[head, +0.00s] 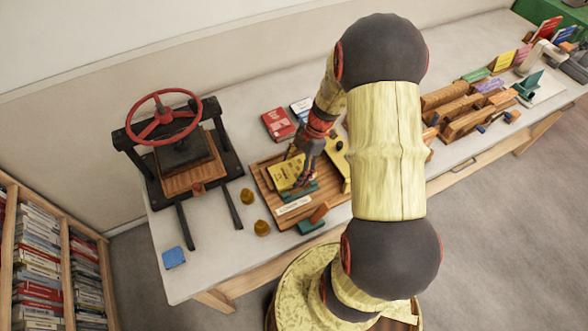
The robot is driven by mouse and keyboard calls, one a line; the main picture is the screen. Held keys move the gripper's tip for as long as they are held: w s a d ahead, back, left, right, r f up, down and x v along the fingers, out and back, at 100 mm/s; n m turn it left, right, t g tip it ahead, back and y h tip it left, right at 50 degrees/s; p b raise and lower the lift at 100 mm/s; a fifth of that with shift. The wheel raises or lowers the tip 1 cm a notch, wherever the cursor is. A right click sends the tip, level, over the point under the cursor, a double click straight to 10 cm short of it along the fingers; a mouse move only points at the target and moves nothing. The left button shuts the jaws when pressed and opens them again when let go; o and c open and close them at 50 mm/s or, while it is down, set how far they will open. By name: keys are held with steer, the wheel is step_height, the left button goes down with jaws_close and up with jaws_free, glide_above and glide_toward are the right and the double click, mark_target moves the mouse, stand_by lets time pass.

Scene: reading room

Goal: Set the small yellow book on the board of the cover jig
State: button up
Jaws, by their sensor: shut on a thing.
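The small yellow book (284,174) is over the wooden board (262,187) of the cover jig, towards its middle. My gripper (303,177) comes down from the upper right and is shut on the book at its right side. The fingertips are small and partly hidden. I cannot tell whether the book touches the board or is held just above it. A teal piece shows beside the book's lower right edge. A pale label (293,205) is on the board's front part. My arm hides the board's right side.
A press with a red wheel (164,118) stands left. Two brown knobs (262,228) and a blue block (173,257) lie near the front. A red book (278,124) lies behind the board. Wooden clamps (466,112) stand right. A teal-based tool (313,218) is at the board's front.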

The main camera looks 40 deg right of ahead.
steer(key=o, duration=1.4)
steer(key=shift+r, duration=0.1)
steer(key=shift+r+p, duration=2)
steer(key=shift+r, duration=2.4)
